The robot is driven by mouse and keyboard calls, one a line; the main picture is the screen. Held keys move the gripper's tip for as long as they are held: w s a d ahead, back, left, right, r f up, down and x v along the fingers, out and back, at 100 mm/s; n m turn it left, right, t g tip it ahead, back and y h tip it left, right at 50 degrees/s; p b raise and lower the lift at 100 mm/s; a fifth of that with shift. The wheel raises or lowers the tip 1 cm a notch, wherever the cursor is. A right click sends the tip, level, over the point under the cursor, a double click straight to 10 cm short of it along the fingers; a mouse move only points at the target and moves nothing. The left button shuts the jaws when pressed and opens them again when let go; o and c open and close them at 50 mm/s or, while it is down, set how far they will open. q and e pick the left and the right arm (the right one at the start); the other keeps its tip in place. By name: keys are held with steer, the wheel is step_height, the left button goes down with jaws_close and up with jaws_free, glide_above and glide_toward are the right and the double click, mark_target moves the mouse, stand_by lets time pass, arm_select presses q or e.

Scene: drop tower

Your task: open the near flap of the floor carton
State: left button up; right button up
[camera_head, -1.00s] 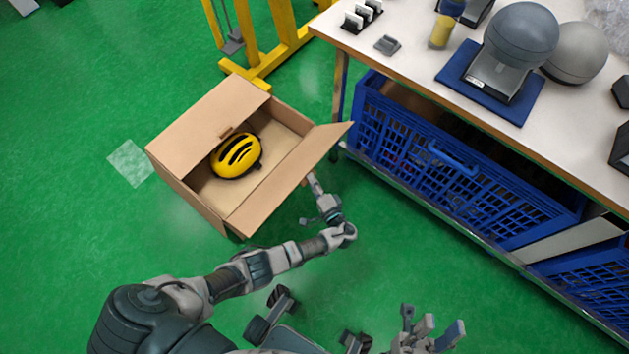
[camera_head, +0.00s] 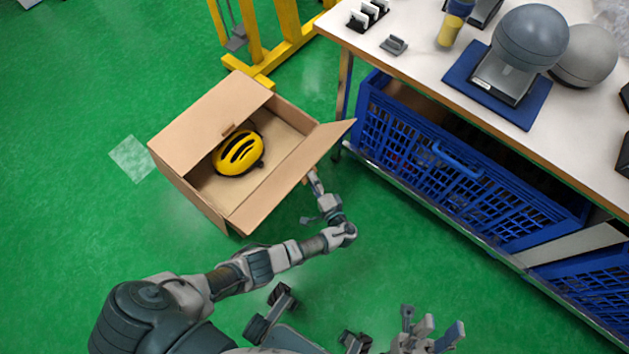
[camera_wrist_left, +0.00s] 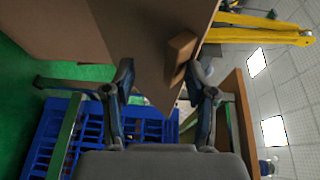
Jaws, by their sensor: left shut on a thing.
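The floor carton (camera_head: 187,198) is a brown cardboard box with its top open and a yellow-black helmet (camera_head: 238,153) inside. Its near flap (camera_head: 296,178) stands raised and tilts outward to the right; it also shows in the left wrist view (camera_wrist_left: 130,40). A small tab (camera_wrist_left: 181,57) sticks out from this flap. My left gripper (camera_head: 312,180) is at the flap's outer side, shut on the tab, with its fingers (camera_wrist_left: 163,80) either side of it. The exact contact is partly hidden. My right gripper (camera_head: 428,329) is at the bottom edge, away from the carton; its jaw opening is unclear.
A white-topped workbench (camera_head: 440,75) with blue crates (camera_head: 455,165) beneath stands close on the right. A yellow frame (camera_head: 262,60) stands behind the carton. Green floor is free on the left.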

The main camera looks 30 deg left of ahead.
arm_select(q)
steer(key=shift+o, duration=0.2)
steer(key=shift+s+a+f, duration=0.3)
steer(key=shift+a+f, duration=0.25)
steer(key=shift+o, duration=0.2)
steer(key=v, duration=0.8)
steer(key=w+r+v, duration=0.1)
steer(key=v, duration=0.3)
steer(key=shift+s+d, duration=0.15)
steer(key=shift+d, duration=0.4)
steer(key=shift+c, duration=0.7)
steer(key=shift+a, duration=0.1)
